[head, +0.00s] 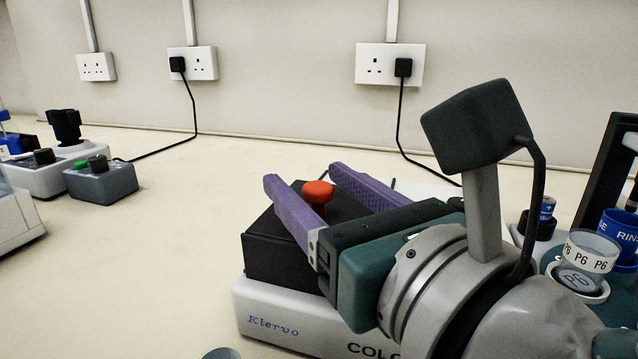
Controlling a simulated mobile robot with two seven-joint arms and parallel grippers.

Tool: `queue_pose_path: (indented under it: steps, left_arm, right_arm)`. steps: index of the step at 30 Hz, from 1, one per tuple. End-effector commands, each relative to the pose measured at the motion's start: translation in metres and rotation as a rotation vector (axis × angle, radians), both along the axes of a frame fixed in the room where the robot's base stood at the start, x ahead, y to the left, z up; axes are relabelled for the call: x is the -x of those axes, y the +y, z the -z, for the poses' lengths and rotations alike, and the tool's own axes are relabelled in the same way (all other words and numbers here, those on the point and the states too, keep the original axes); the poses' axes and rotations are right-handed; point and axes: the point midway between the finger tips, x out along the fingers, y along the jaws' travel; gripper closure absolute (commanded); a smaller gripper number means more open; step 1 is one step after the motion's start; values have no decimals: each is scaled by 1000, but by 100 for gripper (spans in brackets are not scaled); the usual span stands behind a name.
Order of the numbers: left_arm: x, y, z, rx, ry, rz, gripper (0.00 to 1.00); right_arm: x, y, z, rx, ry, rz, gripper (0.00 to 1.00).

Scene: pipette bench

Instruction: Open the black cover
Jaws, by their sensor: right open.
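The black cover (277,250) is a dark box-like lid with an orange-red knob (318,191) on top. It sits down on a white device (280,306) marked "Klervo". My right gripper (298,180), with two purple fingers, is open above the cover. Its fingertips are on either side of the knob, with a visible gap, and it does not grip it. My right wrist and its camera hide the right part of the cover and device. My left gripper is not in view.
Labelled containers, one marked P6 (586,262) and a blue one (618,237), stand at the right. A small grey box (102,182) and a white instrument (40,175) stand at the left. The bench between is clear. Cables hang from wall sockets (389,64).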

Motion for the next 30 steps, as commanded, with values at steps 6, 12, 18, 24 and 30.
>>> queue_pose_path:
  steps: [6,12,18,24,30]
  left_arm:
    - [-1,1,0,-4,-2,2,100]
    - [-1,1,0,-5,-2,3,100]
    - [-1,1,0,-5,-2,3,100]
    - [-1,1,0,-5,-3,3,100]
    - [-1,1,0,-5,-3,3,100]
  right_arm:
    - [0,0,0,0,0,0,46]
    - [0,0,0,0,0,0,68]
    - [0,0,0,0,0,0,91]
    - [0,0,0,0,0,0,100]
    - [0,0,0,0,0,0,100]
